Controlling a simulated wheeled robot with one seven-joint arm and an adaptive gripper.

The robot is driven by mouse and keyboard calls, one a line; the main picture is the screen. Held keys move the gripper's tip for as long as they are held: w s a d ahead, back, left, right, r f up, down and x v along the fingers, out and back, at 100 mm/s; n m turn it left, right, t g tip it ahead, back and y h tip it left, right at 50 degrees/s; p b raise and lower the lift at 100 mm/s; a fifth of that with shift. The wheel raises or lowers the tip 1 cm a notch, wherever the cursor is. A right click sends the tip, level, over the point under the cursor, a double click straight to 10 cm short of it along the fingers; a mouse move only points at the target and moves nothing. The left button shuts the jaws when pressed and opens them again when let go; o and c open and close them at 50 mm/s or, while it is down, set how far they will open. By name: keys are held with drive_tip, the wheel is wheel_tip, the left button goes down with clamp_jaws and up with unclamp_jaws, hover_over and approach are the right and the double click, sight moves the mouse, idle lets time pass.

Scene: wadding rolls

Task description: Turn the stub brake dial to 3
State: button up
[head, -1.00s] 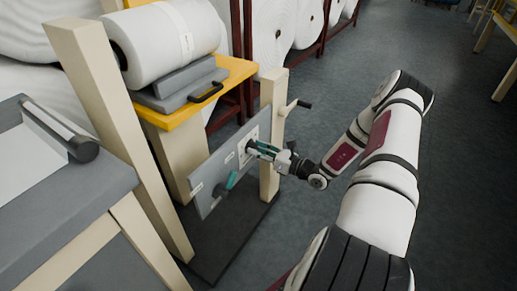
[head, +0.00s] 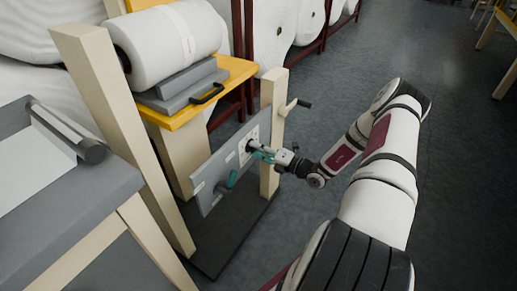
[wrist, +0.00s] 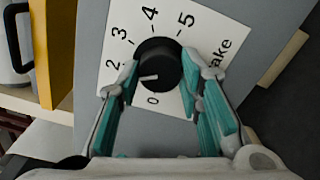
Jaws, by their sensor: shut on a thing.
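The stub brake dial (wrist: 160,58) is a round black knob on a white scale plate (wrist: 205,42); in the head view the plate (head: 241,155) sits on a grey panel. The numbers 0, 2, 3, 4 and 5 show around the dial; the spot between 0 and 2 is hidden by a finger. The dial's white mark points left, between 0 and 2. My gripper (wrist: 158,82) has one teal-padded finger on each side of the dial and is shut on it. It also shows at the panel in the head view (head: 257,151).
A teal lever (head: 232,178) sits on the same grey panel (head: 210,192), left of the dial. A cream post (head: 271,110) with a crank stands at the panel's right end. A yellow shelf (head: 225,80) bears a white roll (head: 165,45).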

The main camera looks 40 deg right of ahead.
drive_tip(key=shift+m+p, duration=0.3)
drive_tip(key=shift+m, duration=4.5)
drive_tip(key=o, duration=1.2)
drive_tip(key=shift+c, duration=0.2)
drive_tip(key=v, duration=1.2)
